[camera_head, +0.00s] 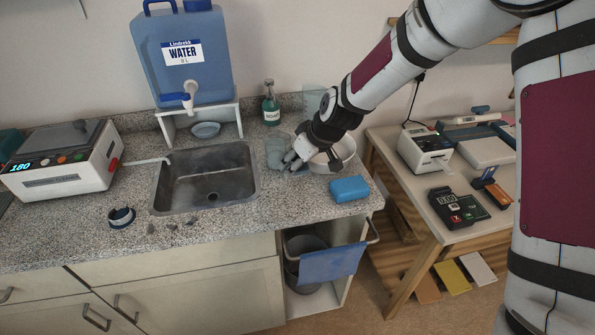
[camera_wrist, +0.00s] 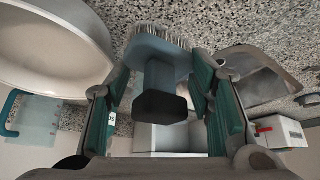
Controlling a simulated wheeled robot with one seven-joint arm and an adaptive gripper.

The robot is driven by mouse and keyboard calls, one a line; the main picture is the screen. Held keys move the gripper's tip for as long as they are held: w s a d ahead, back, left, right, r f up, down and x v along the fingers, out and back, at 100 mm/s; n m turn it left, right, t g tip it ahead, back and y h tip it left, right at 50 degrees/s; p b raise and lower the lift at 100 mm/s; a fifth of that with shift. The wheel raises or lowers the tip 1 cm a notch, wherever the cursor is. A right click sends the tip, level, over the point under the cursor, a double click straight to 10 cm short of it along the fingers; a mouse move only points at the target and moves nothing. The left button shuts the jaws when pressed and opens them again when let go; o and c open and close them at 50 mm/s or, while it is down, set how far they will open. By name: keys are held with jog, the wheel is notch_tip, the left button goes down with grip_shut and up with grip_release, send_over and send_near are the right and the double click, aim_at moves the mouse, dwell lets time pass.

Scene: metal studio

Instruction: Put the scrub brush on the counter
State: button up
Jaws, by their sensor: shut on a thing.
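The scrub brush (camera_wrist: 160,80) is grey-blue with a dark handle end and pale bristles. It sits between my gripper's green-padded fingers (camera_wrist: 160,100) in the wrist view, bristles toward the speckled counter (camera_wrist: 190,22). In the head view my gripper (camera_head: 292,160) is low over the counter (camera_head: 255,228), between the sink and the white bowl. A grey-blue shape (camera_head: 275,148) at its fingertips appears to be the brush. My gripper is shut on the brush. I cannot tell whether the bristles touch the counter.
The sink (camera_head: 206,178) is left of my gripper, and the white bowl (camera_head: 345,150) is close on its right. A soap bottle (camera_head: 270,103) stands behind. A blue sponge (camera_head: 349,189) lies near the right edge. The counter's front has clear room. Small grey bits (camera_head: 172,227) lie before the sink.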

aim_at(301, 168)
jog(key=shift+f, duration=1.65)
jog(key=shift+f, duration=0.1)
jog(key=o, duration=1)
jog(key=shift+d+r+p, duration=0.1)
jog(key=shift+r+p, duration=0.1)
jog(key=shift+p, duration=0.1)
jog(key=v, duration=1.1)
jog(key=shift+s+d+r, duration=0.15)
jog(key=shift+s+r, duration=0.1)
